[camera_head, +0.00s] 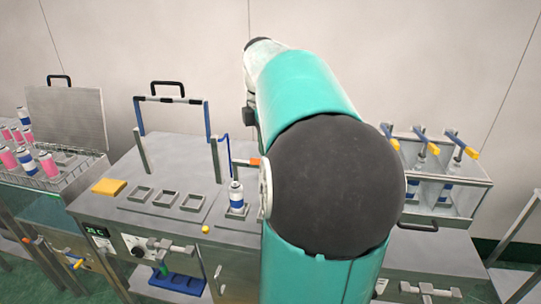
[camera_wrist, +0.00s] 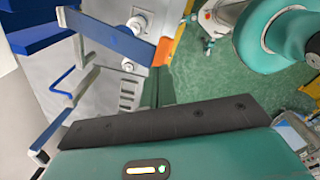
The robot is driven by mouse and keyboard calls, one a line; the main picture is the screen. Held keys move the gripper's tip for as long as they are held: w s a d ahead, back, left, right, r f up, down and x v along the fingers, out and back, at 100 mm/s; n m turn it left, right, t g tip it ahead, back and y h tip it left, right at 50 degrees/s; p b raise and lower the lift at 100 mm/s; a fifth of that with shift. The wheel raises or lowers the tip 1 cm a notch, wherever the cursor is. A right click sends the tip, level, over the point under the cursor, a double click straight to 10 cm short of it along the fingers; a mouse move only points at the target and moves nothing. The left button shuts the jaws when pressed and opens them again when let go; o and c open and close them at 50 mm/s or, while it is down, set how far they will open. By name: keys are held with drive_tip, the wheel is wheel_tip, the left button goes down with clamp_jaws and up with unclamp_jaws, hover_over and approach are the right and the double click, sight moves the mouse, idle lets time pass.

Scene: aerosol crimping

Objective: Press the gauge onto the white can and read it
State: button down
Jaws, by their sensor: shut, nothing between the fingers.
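In the head view a white can with a blue band (camera_head: 237,194) stands upright in a small square holder on the grey bench. In the wrist view a round white top (camera_wrist: 129,65) beside the row of slots looks like this can from above. I cannot clearly pick out the gauge in either view. My gripper (camera_wrist: 165,122) shows in the wrist view as a dark bar on a teal housing along the bottom. It is shut and holds nothing. It is apart from the can. In the head view my arm hides it.
Empty square holders (camera_head: 163,198) and a yellow block (camera_head: 109,187) lie left of the can. A rack (camera_head: 462,190) with cans and yellow-handled tools stands right; pink and blue cans stand left.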

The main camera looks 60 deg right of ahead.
drive_tip(key=shift+f, duration=0.1)
idle(0.3)
drive_tip(key=shift+f, duration=0.9)
wheel_tip(320, 180, down, 9)
drive_tip(key=a, duration=0.2)
drive_tip(key=shift+s+r, duration=0.15)
drive_tip(key=shift+s, duration=0.3)
idle(0.8)
idle(0.5)
drive_tip(key=r, duration=0.4)
drive_tip(key=d+r, duration=0.1)
drive_tip(key=r, duration=0.4)
drive_tip(key=w+d+r, duration=0.1)
drive_tip(key=r, duration=0.4)
drive_tip(key=shift+r, duration=0.2)
